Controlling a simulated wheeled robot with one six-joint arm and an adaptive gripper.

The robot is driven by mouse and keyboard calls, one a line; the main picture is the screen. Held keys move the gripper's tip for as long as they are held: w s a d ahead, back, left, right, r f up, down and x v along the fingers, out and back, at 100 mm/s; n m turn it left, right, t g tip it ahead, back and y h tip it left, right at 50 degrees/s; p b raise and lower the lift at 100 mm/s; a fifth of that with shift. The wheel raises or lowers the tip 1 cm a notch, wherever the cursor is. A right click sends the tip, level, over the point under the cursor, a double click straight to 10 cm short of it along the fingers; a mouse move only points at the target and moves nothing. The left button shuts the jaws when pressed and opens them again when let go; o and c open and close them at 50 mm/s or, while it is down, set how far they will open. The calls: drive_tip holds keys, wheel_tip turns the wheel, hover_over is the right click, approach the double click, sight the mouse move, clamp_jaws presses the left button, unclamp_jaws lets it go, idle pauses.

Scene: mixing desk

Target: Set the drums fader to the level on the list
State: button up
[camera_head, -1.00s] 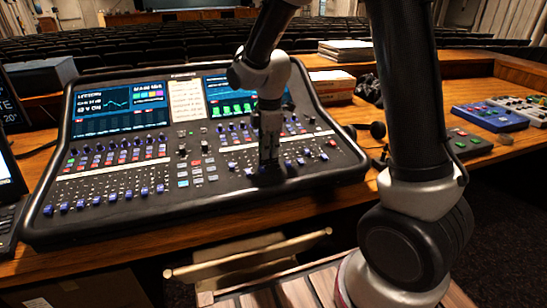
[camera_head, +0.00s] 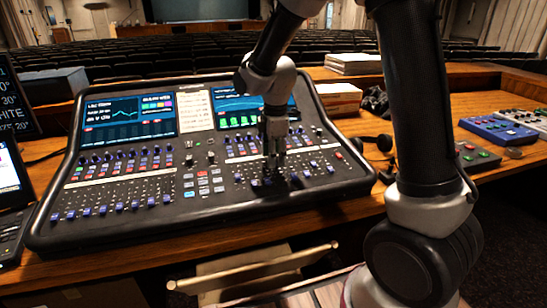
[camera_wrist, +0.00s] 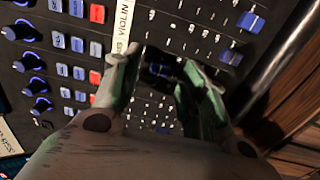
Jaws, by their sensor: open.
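The mixing desk (camera_head: 90,240) stands tilted on the wooden counter, with rows of blue fader caps. A pale sheet (camera_head: 196,108) between its two screens may be the list; its writing is too small to read. My gripper (camera_head: 274,172) is over the right-hand fader bank, pointing down. In the wrist view my gripper (camera_wrist: 166,78) is open, its fingers on either side of a dark spot with a blue cap; I cannot tell whether they touch it. Two blue fader caps (camera_wrist: 250,22) show beyond the fingers. I see no readable drums label.
Knobs and red and blue buttons crowd the panel around the fingers. A laptop (camera_head: 12,185) stands at the left. Books (camera_head: 338,98), a blue box (camera_head: 495,130) and a green-grey button box (camera_head: 475,155) lie on the counter at the right.

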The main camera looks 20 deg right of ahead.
wheel_tip(320, 180, up, 11)
drive_tip(key=s, duration=0.1)
drive_tip(key=shift+s+f, duration=0.1)
drive_tip(key=shift+f, duration=0.05)
drive_tip(key=s+d+r+m+t, duration=0.1)
drive_tip(key=s+d+m, duration=0.4)
drive_tip(key=s, duration=0.3)
drive_tip(key=s+d+r+m+t, duration=0.1)
drive_tip(key=s+d+r+m, duration=0.1)
drive_tip(key=s+d+m, duration=0.3)
drive_tip(key=s+d+r+m+t, duration=0.1)
drive_tip(key=s+d+r+m, duration=0.1)
drive_tip(key=s+d+m, duration=0.3)
drive_tip(key=s+m, duration=0.3)
drive_tip(key=s, duration=0.4)
drive_tip(key=shift+r, duration=0.2)
